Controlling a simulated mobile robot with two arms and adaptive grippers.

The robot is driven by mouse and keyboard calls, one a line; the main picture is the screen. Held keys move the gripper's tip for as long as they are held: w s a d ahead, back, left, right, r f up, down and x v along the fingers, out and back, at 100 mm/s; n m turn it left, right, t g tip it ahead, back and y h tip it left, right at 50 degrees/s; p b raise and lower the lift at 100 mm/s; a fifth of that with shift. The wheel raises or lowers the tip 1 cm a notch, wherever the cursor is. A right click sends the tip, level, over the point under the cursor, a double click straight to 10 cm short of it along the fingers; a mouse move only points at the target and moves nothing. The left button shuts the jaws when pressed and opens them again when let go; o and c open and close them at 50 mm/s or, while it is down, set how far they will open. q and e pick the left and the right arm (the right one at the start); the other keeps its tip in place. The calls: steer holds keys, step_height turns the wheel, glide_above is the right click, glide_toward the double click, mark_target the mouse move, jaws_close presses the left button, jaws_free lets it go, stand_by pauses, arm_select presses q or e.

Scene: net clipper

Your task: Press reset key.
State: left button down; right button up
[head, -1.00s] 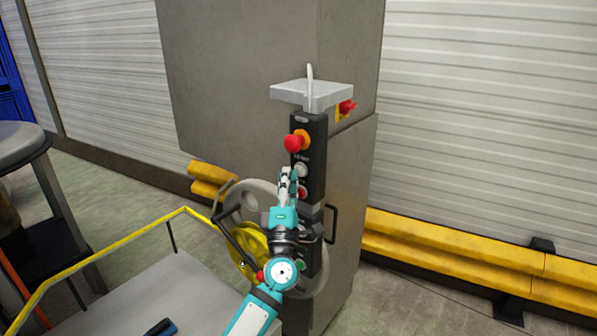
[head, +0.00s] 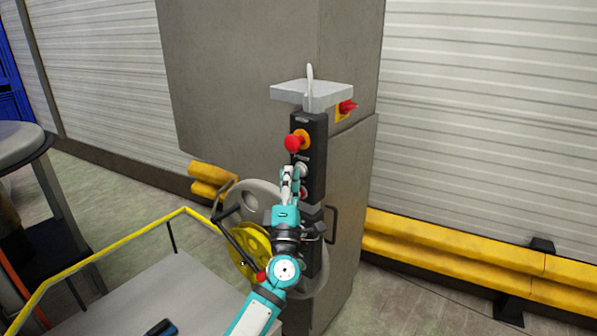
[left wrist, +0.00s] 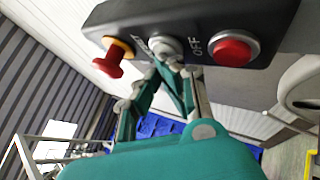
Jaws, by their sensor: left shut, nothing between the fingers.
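A black control panel (head: 313,140) stands upright on the grey machine. It carries a red mushroom knob (head: 292,143) on a yellow-orange base, a pale round button (head: 301,170) below it, and a red button (head: 303,192) lower down. In the left wrist view the pale button (left wrist: 164,46) sits between the red knob (left wrist: 110,62) and the red button (left wrist: 234,50), beside the word OFF.
A grey handwheel (head: 250,196) and a yellow wheel (head: 245,243) are beside the panel, below my gripper. A grey plate (head: 312,92) juts out above the panel. A yellow rail (head: 110,248) borders the platform at left. Yellow barriers (head: 450,248) line the right wall.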

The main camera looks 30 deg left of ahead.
arm_select(q)
steer(key=shift+s, duration=0.1)
steer(key=shift+s+p, duration=0.3)
steer(key=shift+s, duration=0.4)
steer(key=s, duration=0.1)
steer(key=s+p, duration=0.1)
steer(key=s, duration=0.3)
steer(key=shift+a, duration=0.25)
stand_by(0.5)
